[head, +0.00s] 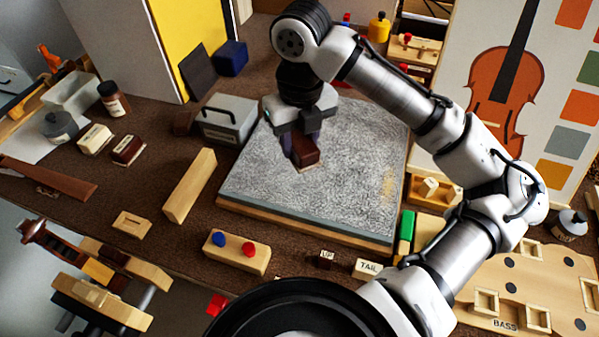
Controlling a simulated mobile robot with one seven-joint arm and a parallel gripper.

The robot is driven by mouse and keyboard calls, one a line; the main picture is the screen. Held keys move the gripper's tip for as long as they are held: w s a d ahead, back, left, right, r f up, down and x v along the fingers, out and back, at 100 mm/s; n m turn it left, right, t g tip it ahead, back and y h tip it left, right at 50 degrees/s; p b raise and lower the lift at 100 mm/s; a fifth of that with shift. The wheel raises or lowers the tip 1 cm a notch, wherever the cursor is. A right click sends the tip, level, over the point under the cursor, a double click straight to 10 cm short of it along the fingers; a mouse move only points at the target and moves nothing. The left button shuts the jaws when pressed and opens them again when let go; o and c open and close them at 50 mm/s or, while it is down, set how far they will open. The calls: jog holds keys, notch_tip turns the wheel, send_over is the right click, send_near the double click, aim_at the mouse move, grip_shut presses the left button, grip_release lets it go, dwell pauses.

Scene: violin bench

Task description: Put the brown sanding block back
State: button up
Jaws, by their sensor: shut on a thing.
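My gripper (300,140) points down over the grey speckled board and is shut on a brown block (305,158). The block has a paler bottom edge and is at or just above the board (260,195); I cannot tell whether it touches. The gripper's fingers partly cover the block's top. A second dark brown block (128,149) with a pale label or base stands at the left of the bench, beside a cream block (95,139).
A grey metal box (228,118) with a handle stands left of the board. A pale wooden bar (190,185) and a wooden piece with blue and red knobs (236,251) lie nearer. A violin picture panel (515,75) stands at the right. Bare bench shows between the bar and the left blocks.

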aim_at(300, 184)
notch_tip(300, 184, down, 10)
dwell(0.4)
jog(key=shift+f, duration=0.1)
jog(key=shift+f, duration=0.15)
jog(key=o, duration=0.9)
jog(key=shift+o, duration=0.2)
notch_tip(300, 184, up, 13)
jog(key=shift+f, duration=0.2)
